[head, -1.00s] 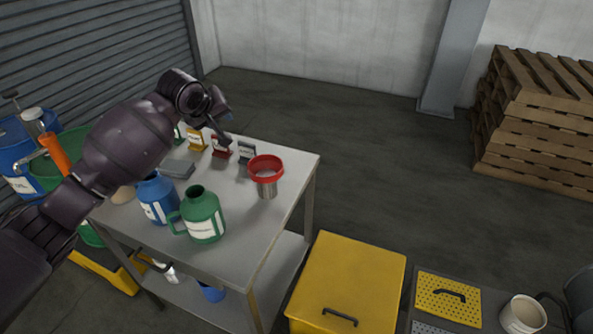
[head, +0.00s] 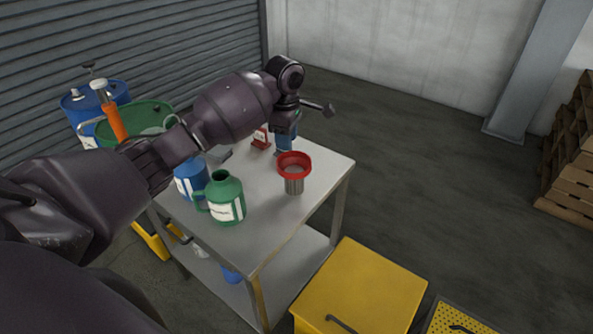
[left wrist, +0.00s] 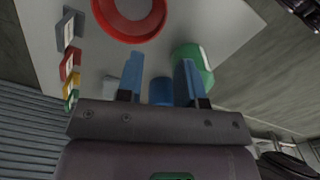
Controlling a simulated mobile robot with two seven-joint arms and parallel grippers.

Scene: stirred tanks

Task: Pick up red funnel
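The red funnel (head: 294,172) stands on the grey table (head: 262,222), toward its right side. My left gripper (head: 286,140) is over the back of the table, just behind the funnel in the head view. Its two blue fingers show in the left wrist view (left wrist: 160,80), apart with nothing between them, and the funnel is beyond their tips. My right gripper is not in view.
A green jug (head: 227,200) and a blue jug (head: 190,178) stand left of the funnel. A small red sign (head: 260,138) is at the back. A yellow cabinet (head: 365,285) stands in front at right. Drums (head: 95,100) are at left.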

